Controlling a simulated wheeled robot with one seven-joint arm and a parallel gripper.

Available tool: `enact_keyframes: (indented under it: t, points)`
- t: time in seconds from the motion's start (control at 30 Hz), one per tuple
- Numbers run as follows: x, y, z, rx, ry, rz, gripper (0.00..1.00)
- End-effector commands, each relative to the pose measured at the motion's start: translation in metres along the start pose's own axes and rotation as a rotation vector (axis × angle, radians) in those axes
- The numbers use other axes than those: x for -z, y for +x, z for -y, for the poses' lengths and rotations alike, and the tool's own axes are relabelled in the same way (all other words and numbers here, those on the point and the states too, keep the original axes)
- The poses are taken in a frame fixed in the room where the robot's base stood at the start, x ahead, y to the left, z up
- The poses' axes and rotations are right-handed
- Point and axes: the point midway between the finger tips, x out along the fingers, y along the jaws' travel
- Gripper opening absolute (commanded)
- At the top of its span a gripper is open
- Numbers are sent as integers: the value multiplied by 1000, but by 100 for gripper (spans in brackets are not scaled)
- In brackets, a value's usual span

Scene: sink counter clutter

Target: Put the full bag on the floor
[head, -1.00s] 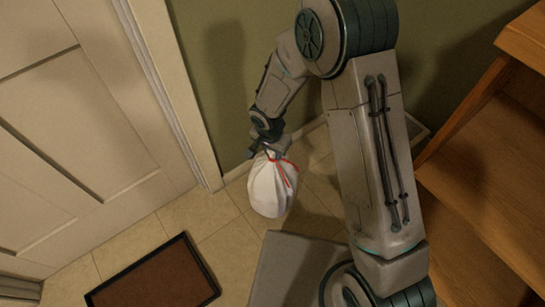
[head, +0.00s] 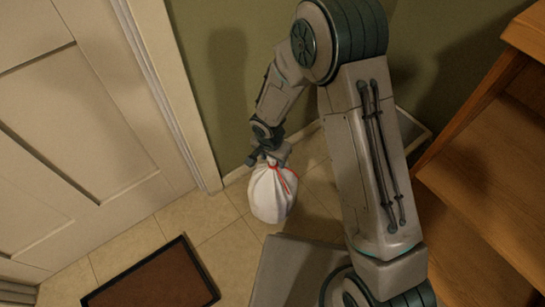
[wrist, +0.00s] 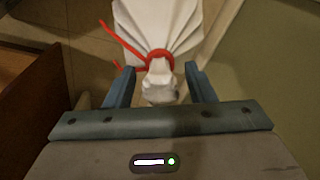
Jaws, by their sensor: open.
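The full bag (head: 271,196) is white with a red drawstring. In the head view it stands below my gripper (head: 267,158), close to the wall and to the right of the door frame, and looks to be at floor level. In the wrist view the bag (wrist: 160,25) fans out beyond its gathered neck, which is tied with the red string. My gripper (wrist: 155,88) is open, with one finger on each side of the neck and gaps visible at both sides. The bag's underside is hidden.
A brown doormat (head: 155,283) with a dark border lies on the tiled floor (head: 215,240) at the lower left. A white door (head: 75,130) is at the left. Wooden shelving (head: 490,170) stands at the right. Bare tiles lie between the mat and the bag.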

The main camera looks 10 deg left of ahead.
Motion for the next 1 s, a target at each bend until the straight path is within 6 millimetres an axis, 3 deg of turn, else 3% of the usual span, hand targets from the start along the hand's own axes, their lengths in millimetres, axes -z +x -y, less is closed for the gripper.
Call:
enact_keyframes:
  t: [0.17, 0.6, 0.8, 1.0]
  points:
    - [1, -10, 0, 1, 0, -1, 49]
    - [1, -101, 0, 2, 0, -2, 49]
    - [1, -120, 0, 0, 0, -1, 49]
    - [0, -123, 0, -1, 0, 0, 49]
